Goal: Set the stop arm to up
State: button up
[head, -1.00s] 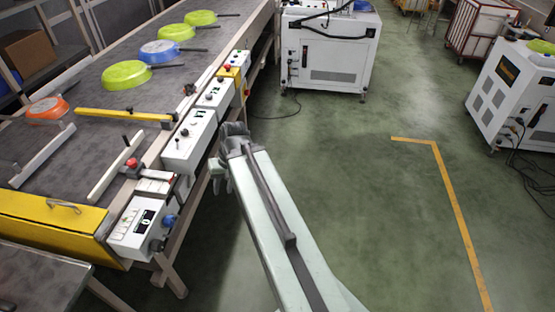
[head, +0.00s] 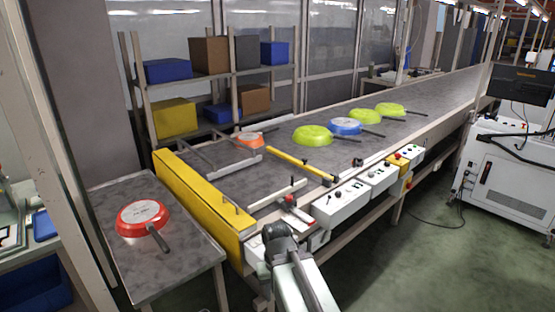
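A yellow bar (head: 300,163) lies low across part of the conveyor belt (head: 345,153), with a dark mount at its near end by the control boxes. A pale bar (head: 277,195) with a red part at its near end lies closer to me. I cannot tell for certain which of the two is the stop arm; neither stands upright. My gripper (head: 279,236) is at the conveyor's near edge, in front of the pale bar's red end and over the end control box. It is seen from behind, its fingers are hidden, and no held object shows.
White control boxes (head: 341,203) line the near side. An orange pan (head: 248,140), green pans (head: 313,135) and a blue pan (head: 346,126) are on the belt. A yellow end plate (head: 196,196) separates it from a side table (head: 188,262) with a red pan (head: 142,216).

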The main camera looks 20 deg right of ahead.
aim_at(313, 171)
jog(key=u, duration=3.15)
jog(key=k, duration=1.65)
jog(key=z, duration=1.7)
jog(key=i, duration=1)
